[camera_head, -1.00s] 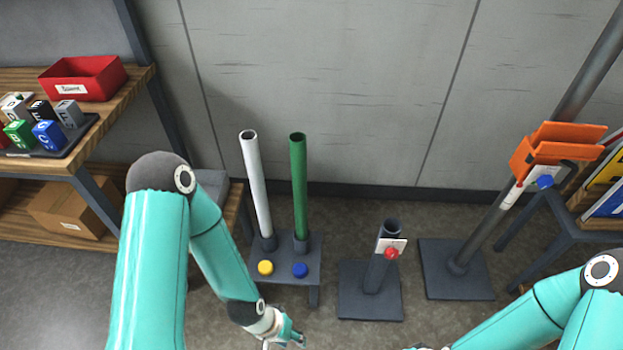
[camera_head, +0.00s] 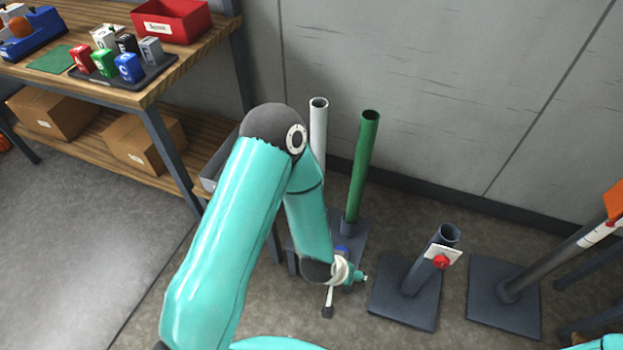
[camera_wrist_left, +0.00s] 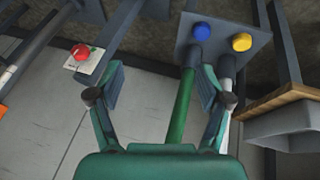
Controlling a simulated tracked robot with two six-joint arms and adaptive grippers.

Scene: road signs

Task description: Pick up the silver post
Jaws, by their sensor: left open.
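The silver post (camera_head: 319,130) stands upright in a dark stand, left of the green post (camera_head: 363,165). In the head view its lower part is hidden behind my left arm. My left gripper (camera_head: 345,292) is low in front of the stand. In the left wrist view, my left gripper (camera_wrist_left: 161,85) is open and empty. There the silver post (camera_wrist_left: 227,68) runs behind the right finger, and the green post (camera_wrist_left: 183,110) shows between the fingers. I cannot tell how far away they are. My right gripper is not in view.
The stand (camera_wrist_left: 218,38) has a blue button (camera_wrist_left: 201,31) and a yellow button (camera_wrist_left: 242,42). A short dark tube with a red knob (camera_head: 441,262) stands to the right. A wooden shelf (camera_head: 150,95) with boxes and blocks is at the left. Floor is clear at the lower left.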

